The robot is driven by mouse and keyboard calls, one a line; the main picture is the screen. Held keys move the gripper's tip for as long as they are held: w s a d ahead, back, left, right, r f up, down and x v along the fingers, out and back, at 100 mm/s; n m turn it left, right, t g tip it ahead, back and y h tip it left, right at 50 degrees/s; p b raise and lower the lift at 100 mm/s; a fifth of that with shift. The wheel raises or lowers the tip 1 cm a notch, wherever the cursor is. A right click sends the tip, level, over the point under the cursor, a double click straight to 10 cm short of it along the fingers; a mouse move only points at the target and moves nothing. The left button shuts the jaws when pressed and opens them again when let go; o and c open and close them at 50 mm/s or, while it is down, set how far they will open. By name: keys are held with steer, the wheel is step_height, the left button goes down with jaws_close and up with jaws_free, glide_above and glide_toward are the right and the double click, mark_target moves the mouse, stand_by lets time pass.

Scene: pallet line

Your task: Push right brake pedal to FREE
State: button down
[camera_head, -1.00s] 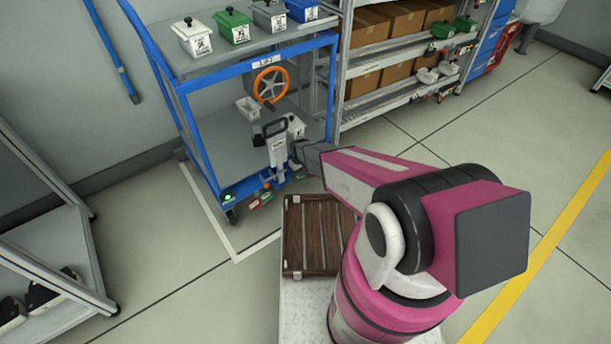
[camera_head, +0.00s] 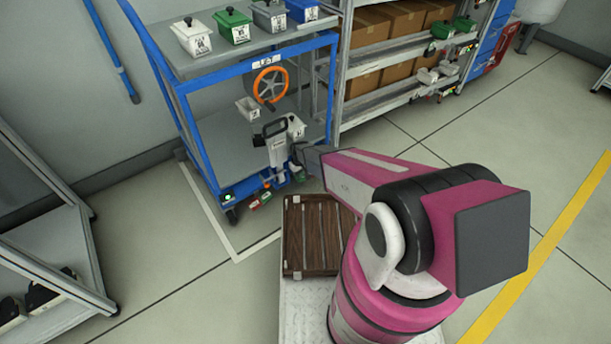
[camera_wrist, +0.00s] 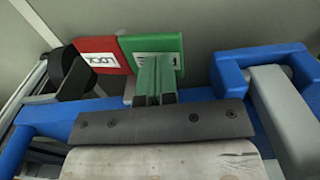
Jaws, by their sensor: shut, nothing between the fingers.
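In the wrist view, a green pedal plate (camera_wrist: 170,45) with a white label sits beside a red plate (camera_wrist: 98,52) labelled LOCK. The green plate's label is mostly hidden behind my fingers. My gripper (camera_wrist: 156,66) is shut and empty, its fingertips in front of the green plate's label. They look at or very close to it; I cannot tell whether they touch. In the head view, my gripper (camera_head: 277,178) points down at the low front edge of the blue cart (camera_head: 207,145). Small red (camera_head: 254,204) and green (camera_head: 266,196) plates show low by that edge.
The cart carries lidded bins on top and an orange handwheel (camera_head: 270,86). A blue frame bracket (camera_wrist: 226,70) stands right of my fingers in the wrist view. A wooden crate (camera_head: 318,235) lies near my arm. Shelves with boxes stand behind. Floor left of the crate is clear.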

steer(key=shift+f, duration=0.85)
stand_by(0.5)
steer(key=shift+r, duration=3.55)
steer(key=shift+d+r, duration=0.1)
steer(key=s+d+r+m, duration=0.2)
steer(key=s+d+r, duration=0.4)
steer(key=r, duration=0.6)
steer(key=s+d+r+m, duration=0.2)
steer(key=s+d+r, duration=0.4)
steer(key=r, duration=0.6)
steer(key=s+d+r+m, duration=0.2)
steer(key=s+d+r, duration=0.4)
steer(key=r, duration=0.5)
steer(key=shift+s+d+r+m, duration=0.3)
steer(key=shift+d+r+m, duration=0.1)
steer(key=shift+d, duration=0.05)
